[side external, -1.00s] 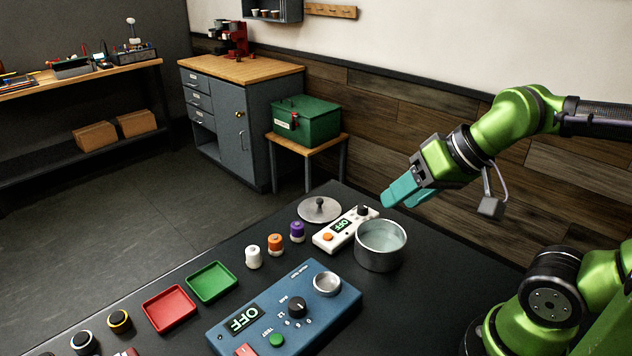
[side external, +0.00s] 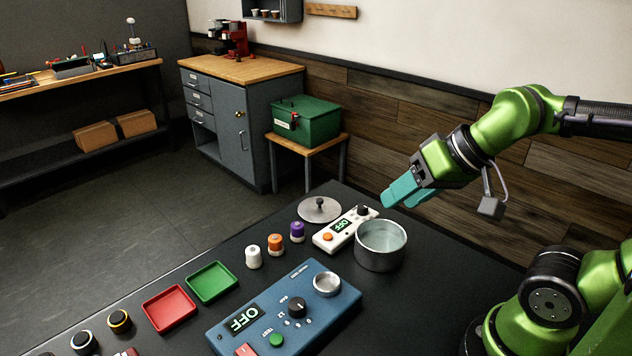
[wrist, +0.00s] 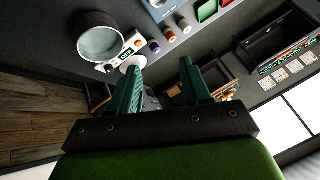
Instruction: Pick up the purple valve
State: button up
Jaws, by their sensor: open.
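The purple valve (side external: 297,230) is a small purple-topped piece with a white base, standing upright on the dark bench. It is at the right end of a row with an orange valve (side external: 276,243) and a white valve (side external: 253,257). In the wrist view the purple valve (wrist: 154,47) shows beyond the fingers, near the top middle. My gripper (side external: 398,196) has teal fingers and is raised above the bench, right of the purple valve and well apart from it. In the wrist view my gripper (wrist: 160,80) is open with nothing between its fingers.
A metal pot (side external: 381,250) of liquid stands by a white controller (side external: 345,229) reading OFF. A round metal lid (side external: 319,208) lies behind the valves. A blue test box (side external: 318,313), a green tray (side external: 212,282) and a red tray (side external: 169,308) lie in front and left.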

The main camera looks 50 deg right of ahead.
jog(key=shift+o, duration=0.3)
jog(key=shift+o, duration=1.4)
